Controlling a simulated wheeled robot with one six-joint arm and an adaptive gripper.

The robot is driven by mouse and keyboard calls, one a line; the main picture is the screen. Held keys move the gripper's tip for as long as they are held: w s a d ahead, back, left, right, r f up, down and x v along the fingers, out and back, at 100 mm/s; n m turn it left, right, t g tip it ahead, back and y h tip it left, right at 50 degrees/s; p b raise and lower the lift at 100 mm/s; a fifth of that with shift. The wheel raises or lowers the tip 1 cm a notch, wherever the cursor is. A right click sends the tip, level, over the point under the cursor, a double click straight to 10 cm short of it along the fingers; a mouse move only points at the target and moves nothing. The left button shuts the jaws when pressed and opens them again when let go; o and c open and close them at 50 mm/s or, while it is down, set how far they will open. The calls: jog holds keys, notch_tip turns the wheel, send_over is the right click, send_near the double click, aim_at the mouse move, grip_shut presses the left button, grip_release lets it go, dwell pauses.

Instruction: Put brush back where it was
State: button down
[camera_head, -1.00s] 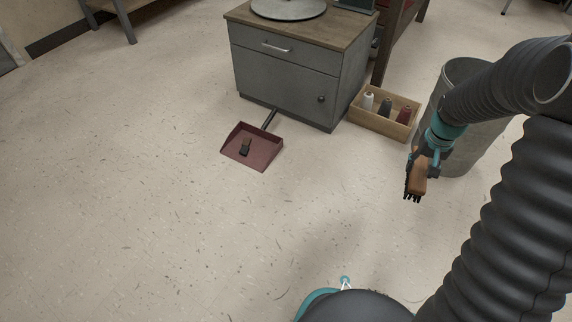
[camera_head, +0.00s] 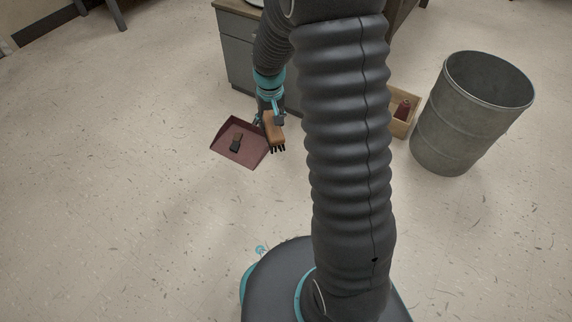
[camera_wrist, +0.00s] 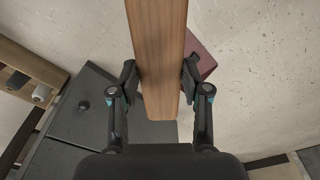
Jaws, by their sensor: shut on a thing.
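The brush (camera_head: 274,131) has a brown wooden body and dark bristles that point down. My gripper (camera_head: 269,117) is shut on its wooden body and holds it by the right edge of the dustpan, seemingly above the floor. In the wrist view the wooden brush (camera_wrist: 158,60) lies between both fingers of my gripper (camera_wrist: 160,80). A dark red dustpan (camera_head: 228,151) lies on the floor with a small dark and brown object (camera_head: 236,141) in it. In the wrist view part of the dustpan (camera_wrist: 203,60) shows behind the brush.
A grey cabinet (camera_head: 236,62) stands behind the dustpan, partly hidden by my arm. A wooden box (camera_head: 400,127) with spools (camera_head: 402,109) and a metal bin (camera_head: 468,115) stand at the right. The floor at the left and front is clear.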

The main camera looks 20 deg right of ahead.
jog(key=s+d+f+m+p, duration=0.25)
jog(key=s+d+f, duration=0.25)
jog(key=d+f, duration=0.4)
jog(key=s+d+f+m+p, duration=0.1)
jog(key=s+d+f+m, duration=0.3)
jog(key=d+f, duration=0.45)
jog(key=shift+n, duration=0.65)
jog(key=shift+w+a+f+b, duration=0.4)
jog(key=shift+w+a+f, duration=0.2)
jog(key=shift+w+f, duration=1.15)
jog(key=shift+w+a+f+b, duration=0.35)
jog(key=shift+w+a+f, duration=0.3)
jog(key=shift+w+f, duration=1.1)
jog(key=shift+w+a+f+b, duration=0.4)
jog(key=shift+w+a+f, duration=0.2)
jog(key=shift+w+f, duration=1.1)
jog(key=shift+s+f, duration=0.2)
jog(key=shift+f, duration=0.05)
jog(key=shift+f, duration=0.15)
jog(key=c, duration=0.5)
grip_release()
jog(key=shift+c, duration=0.2)
